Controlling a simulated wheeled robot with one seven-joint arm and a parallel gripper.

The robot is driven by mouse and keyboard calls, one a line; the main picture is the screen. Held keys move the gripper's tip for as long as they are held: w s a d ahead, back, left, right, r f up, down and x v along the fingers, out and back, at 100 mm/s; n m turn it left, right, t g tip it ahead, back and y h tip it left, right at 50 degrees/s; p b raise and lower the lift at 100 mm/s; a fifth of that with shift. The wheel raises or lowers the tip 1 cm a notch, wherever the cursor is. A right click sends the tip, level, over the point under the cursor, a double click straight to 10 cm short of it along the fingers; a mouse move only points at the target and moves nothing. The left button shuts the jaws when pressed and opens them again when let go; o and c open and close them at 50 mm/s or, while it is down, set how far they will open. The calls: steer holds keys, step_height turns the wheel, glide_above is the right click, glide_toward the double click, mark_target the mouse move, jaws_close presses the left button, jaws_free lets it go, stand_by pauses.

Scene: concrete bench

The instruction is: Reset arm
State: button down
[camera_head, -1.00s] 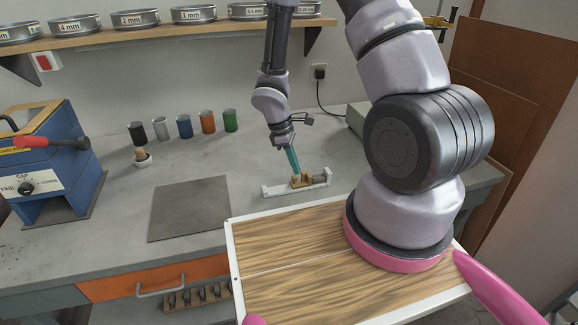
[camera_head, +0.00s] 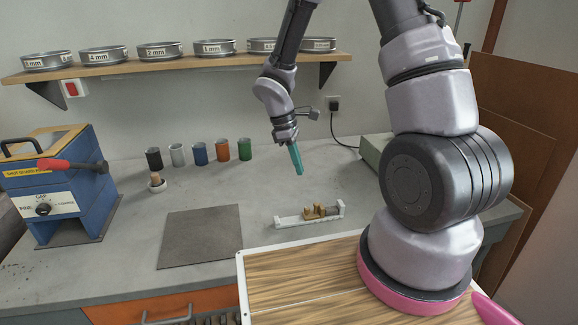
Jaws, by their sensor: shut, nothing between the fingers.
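My gripper (camera_head: 296,160), with teal fingers, hangs in the air above the concrete bench (camera_head: 250,190), behind and above a small white rack (camera_head: 288,221). Its fingers are shut and no object shows between them. The rack holds a brown wooden piece (camera_head: 318,211) and a grey piece beside it. The gripper is apart from the rack. My arm runs from the right foreground up out of the picture and back down to the gripper.
A blue machine (camera_head: 60,190) with a red-handled lever stands at left. A shelf (camera_head: 170,64) of sieves hangs above. A grey-green box (camera_head: 376,152) stands behind my arm.

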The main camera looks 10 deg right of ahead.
steer(key=s+d+r+m+t+y, duration=0.25)
steer(key=r+m, duration=0.35)
steer(key=r, duration=0.7)
steer(key=s+d+r+m+t+y, duration=0.1)
steer(key=s+d+r+m+t, duration=0.25)
steer(key=r, duration=0.85)
steer(key=s+r+m+t+y, duration=0.1)
steer(key=s+r+m+t, duration=0.1)
steer(key=s+r+m, duration=0.5)
steer(key=shift+s+a+r+t, duration=0.3)
steer(key=shift+s+r, duration=0.3)
steer(key=shift+r, duration=0.1)
steer(key=shift+y, duration=0.25)
